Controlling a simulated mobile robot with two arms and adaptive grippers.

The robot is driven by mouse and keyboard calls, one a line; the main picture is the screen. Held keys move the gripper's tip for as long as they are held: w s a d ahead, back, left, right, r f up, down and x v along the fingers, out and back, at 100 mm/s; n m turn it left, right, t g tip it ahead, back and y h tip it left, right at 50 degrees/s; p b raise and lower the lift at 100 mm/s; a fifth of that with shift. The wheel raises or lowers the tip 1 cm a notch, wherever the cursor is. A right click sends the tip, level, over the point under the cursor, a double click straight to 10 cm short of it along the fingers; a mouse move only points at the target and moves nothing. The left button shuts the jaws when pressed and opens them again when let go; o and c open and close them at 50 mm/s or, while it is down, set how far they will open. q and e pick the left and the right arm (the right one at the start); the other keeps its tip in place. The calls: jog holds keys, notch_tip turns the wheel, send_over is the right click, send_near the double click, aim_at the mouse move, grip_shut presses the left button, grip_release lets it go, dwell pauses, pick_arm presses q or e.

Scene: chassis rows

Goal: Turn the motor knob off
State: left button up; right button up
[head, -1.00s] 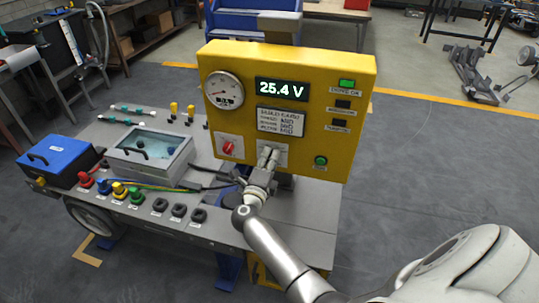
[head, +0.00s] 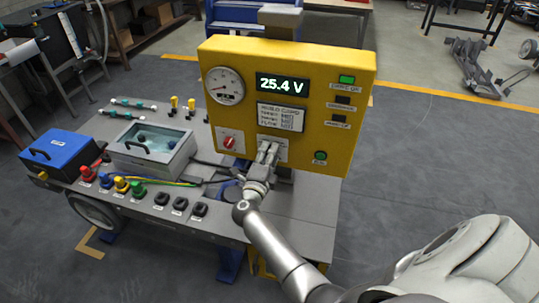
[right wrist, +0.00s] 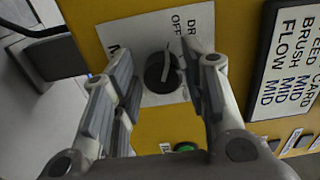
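The motor knob (right wrist: 160,72) is a round black knob with a pale pointer line on a white label plate that shows "OFF" and other partly cut-off words. In the right wrist view it lies between the fingers of my right gripper (right wrist: 163,95). The fingers are apart, one on each side, with visible gaps to the knob. In the head view my right gripper (head: 268,152) is at the lower middle of the yellow panel (head: 350,110), hiding most of the knob. My left gripper is not in view.
A red knob (head: 229,142) sits left of my right gripper. The panel also carries a gauge (head: 225,86), a 25.4 V display (head: 282,85) and a green button (head: 320,155). A blue box (head: 58,152) and a clear-lidded case (head: 150,150) stand on the bench.

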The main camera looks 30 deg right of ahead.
jog(key=shift+o, duration=0.3)
jog(key=v, duration=0.7)
jog(key=shift+s+a, duration=0.15)
jog(key=shift+a, duration=0.05)
dwell(0.3)
